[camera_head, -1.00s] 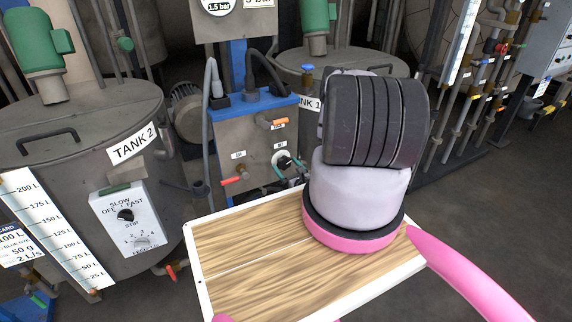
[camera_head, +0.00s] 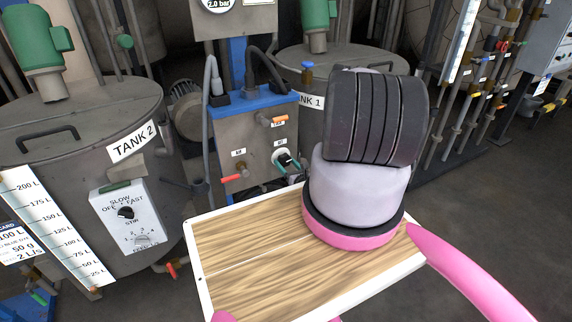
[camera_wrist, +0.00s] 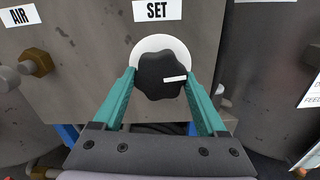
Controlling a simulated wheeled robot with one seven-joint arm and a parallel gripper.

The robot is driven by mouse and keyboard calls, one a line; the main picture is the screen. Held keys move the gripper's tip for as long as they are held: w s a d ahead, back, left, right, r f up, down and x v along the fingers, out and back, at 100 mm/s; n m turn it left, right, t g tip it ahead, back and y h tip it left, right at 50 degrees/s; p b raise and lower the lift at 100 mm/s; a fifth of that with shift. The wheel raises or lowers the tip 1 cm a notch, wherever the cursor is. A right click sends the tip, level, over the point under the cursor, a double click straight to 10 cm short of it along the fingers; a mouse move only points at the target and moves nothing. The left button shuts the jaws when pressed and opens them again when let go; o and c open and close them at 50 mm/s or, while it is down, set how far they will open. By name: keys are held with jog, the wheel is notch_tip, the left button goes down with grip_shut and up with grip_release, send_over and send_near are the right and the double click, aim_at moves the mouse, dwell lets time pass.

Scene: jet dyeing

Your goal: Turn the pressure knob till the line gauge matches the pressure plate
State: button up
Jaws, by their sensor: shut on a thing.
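The pressure knob (camera_wrist: 162,76) is black and lobed, on a white round base under a SET label (camera_wrist: 157,10). Its white pointer line points right, tipped slightly upward. My gripper (camera_wrist: 159,77) has its two teal fingers shut on the knob, one on each side. In the head view, my gripper (camera_head: 288,161) is at the knob on the grey panel box (camera_head: 232,135). The line gauge (camera_head: 219,3) at the top reads 2.0 bar, and its upper part is cut off. The pressure plate (camera_head: 259,2) beside it is almost wholly cut off, so its value cannot be read.
Tank 2 (camera_head: 85,150) stands left and Tank 1 (camera_head: 312,85) behind right. In the wrist view, a brass fitting (camera_wrist: 35,62) is left of the knob.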

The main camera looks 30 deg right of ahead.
jog(key=m, duration=0.6)
jog(key=shift+m, duration=0.3)
jog(key=m, duration=1.2)
jog(key=shift+r+m, duration=0.1)
jog(key=shift+m, duration=0.2)
jog(key=m, duration=0.5)
jog(key=shift+m, duration=0.4)
jog(key=shift+s, duration=0.1)
jog(key=o, duration=1.3)
jog(key=shift+r, duration=0.1)
